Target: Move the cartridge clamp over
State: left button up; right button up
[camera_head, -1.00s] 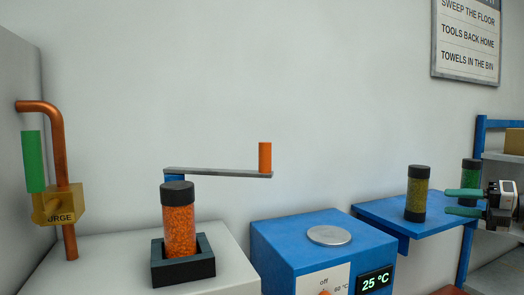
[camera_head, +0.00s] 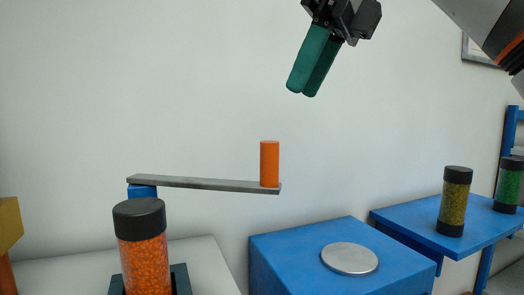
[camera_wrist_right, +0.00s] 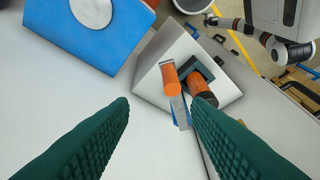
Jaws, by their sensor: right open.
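The cartridge clamp appears as a grey flat bar (camera_head: 205,183) with an upright orange handle (camera_head: 270,164) at its right end and a blue post (camera_head: 142,192) under its left end. The bar reaches out behind a black-capped cartridge of orange pellets (camera_head: 145,250), which stands in a dark holder (camera_head: 181,278). My right gripper (camera_head: 302,93) is open and empty, in the air above and right of the handle. In the right wrist view, the handle (camera_wrist_right: 170,78) lies between and beyond the spread green fingers (camera_wrist_right: 160,110), apart from them. My left gripper shows only small and unclear in the right wrist view (camera_wrist_right: 212,19).
A blue box (camera_head: 300,262) with a round metal plate (camera_head: 349,258) stands right of the clamp. A blue shelf (camera_head: 405,220) holds a yellow-green cartridge (camera_head: 454,201) and a green one (camera_head: 508,186). The space around the handle is clear.

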aim_at(271, 142)
jog(key=shift+h, duration=0.3)
jog(key=a+f, duration=0.1)
jog(key=f, duration=0.1)
jog(key=s+a+f, duration=0.1)
jog(key=a+f, duration=0.1)
jog(key=f, duration=0.1)
jog(key=shift+s+f+b, duration=0.15)
jog(key=shift+f+b, duration=0.15)
jog(key=shift+f, duration=0.05)
jog(key=x, duration=0.3)
jog(key=w+x, duration=0.1)
jog(key=x, duration=0.1)
jog(key=shift+a+p, duration=0.35)
jog(key=shift+f, duration=0.15)
jog(key=shift+s+d+f, duration=0.1)
jog(key=shift+s, duration=0.1)
jog(key=shift+c, duration=0.5)
pick_arm(q)
jog(key=shift+s+d, duration=0.15)
jog(key=shift+s, duration=0.5)
pick_arm(e)
jog(key=shift+w, duration=0.1)
grip_shut()
